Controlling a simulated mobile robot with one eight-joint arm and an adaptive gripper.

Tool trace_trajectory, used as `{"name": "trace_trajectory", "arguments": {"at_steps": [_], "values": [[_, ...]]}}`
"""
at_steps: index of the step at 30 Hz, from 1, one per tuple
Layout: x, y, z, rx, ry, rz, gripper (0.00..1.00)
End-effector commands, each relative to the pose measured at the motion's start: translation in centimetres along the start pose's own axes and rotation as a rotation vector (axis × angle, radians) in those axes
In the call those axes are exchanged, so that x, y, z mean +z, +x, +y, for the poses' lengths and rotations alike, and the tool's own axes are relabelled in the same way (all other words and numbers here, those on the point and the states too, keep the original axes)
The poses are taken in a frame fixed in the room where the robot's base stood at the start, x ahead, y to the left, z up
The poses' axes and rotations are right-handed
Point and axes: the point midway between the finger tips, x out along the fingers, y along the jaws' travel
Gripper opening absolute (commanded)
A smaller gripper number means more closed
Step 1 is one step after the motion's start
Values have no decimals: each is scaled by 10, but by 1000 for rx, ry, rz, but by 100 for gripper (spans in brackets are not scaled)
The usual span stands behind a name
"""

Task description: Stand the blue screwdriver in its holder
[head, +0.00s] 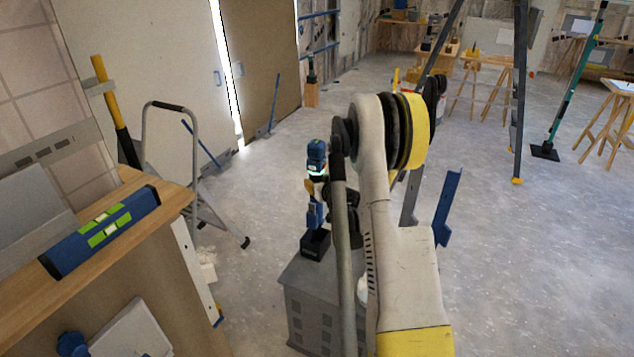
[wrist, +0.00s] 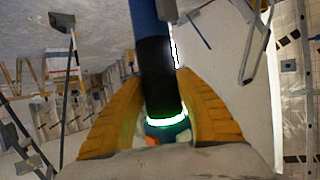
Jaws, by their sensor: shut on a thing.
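The blue screwdriver (head: 316,150) is upright in the head view, with a glowing green ring below its blue top. My gripper (wrist: 158,78) is shut on it, with its yellow fingers on either side of the black part of the screwdriver (wrist: 157,65) in the wrist view, which is upside down. A black block (head: 315,246), which looks like the holder, sits on a grey cabinet (head: 305,300) directly below the screwdriver in the head view. Whether the lower end is inside the block or only in line with it, I cannot tell. My arm partly covers the right side.
A blue spirit level (head: 100,232) lies on a wooden bench (head: 172,196) at the left. A folding ladder (head: 195,150) stands behind it. Blue and grey metal profiles (head: 447,205) stand right of my arm.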

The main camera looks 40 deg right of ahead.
Motion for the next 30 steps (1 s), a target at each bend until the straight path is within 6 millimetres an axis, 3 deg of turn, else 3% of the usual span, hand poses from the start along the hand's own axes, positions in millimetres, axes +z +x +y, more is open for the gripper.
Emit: {"name": "trace_trajectory", "arguments": {"at_steps": [15, 30], "values": [[41, 18, 0, 1, 1, 1, 0], [45, 20, 0, 1, 1, 1, 0]]}}
